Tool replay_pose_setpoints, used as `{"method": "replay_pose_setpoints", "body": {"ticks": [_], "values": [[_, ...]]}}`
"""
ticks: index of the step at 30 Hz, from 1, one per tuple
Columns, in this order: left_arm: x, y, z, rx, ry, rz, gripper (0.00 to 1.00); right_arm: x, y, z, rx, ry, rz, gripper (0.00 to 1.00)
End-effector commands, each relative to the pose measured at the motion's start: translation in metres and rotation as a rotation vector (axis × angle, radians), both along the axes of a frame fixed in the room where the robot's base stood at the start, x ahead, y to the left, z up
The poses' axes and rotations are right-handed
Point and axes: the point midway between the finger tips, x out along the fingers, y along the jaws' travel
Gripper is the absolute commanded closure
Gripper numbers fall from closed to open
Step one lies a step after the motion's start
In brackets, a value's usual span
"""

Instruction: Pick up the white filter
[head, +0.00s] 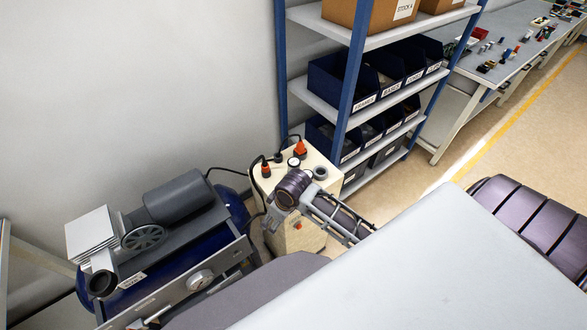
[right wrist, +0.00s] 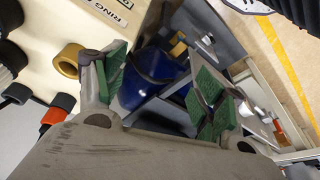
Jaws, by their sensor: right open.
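A square, white, layered block (head: 91,234), which looks like the white filter, stands at the left end of the blue compressor (head: 233,213) in the head view. My right gripper (head: 272,217) is well to the right of it, in front of the cream cabinet. In the right wrist view my right gripper (right wrist: 163,84) is open, its green pads wide apart with nothing held between them. The compressor's blue tank (right wrist: 140,82) shows behind the pads. I cannot pick out the white filter for certain in the right wrist view. My left gripper is not in view.
The cream cabinet (head: 318,165) has orange and black fittings on top. A motor (head: 180,198) and a handwheel (head: 144,237) sit on the compressor near the white block. A blue-posted shelf (head: 345,92) with dark bins stands behind. A workbench (head: 495,65) is at the upper right.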

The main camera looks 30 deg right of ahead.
Motion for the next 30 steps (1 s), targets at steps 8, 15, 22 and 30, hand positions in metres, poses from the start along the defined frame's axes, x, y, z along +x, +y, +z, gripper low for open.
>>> {"method": "replay_pose_setpoints", "body": {"ticks": [8, 15, 22, 30], "values": [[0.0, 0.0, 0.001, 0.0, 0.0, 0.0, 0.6, 0.029, -0.003, 0.013, -0.022, 0.017, 0.109, 0.3], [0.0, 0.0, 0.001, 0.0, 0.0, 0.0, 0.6, 0.052, -0.015, 0.026, -0.051, 0.045, 0.184, 0.3], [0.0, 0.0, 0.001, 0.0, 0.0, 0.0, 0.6, 0.073, -0.034, 0.041, -0.084, 0.077, 0.238, 0.3], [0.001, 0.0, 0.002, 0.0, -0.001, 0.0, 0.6, 0.096, -0.065, 0.065, -0.126, 0.121, 0.278, 0.3]]}}
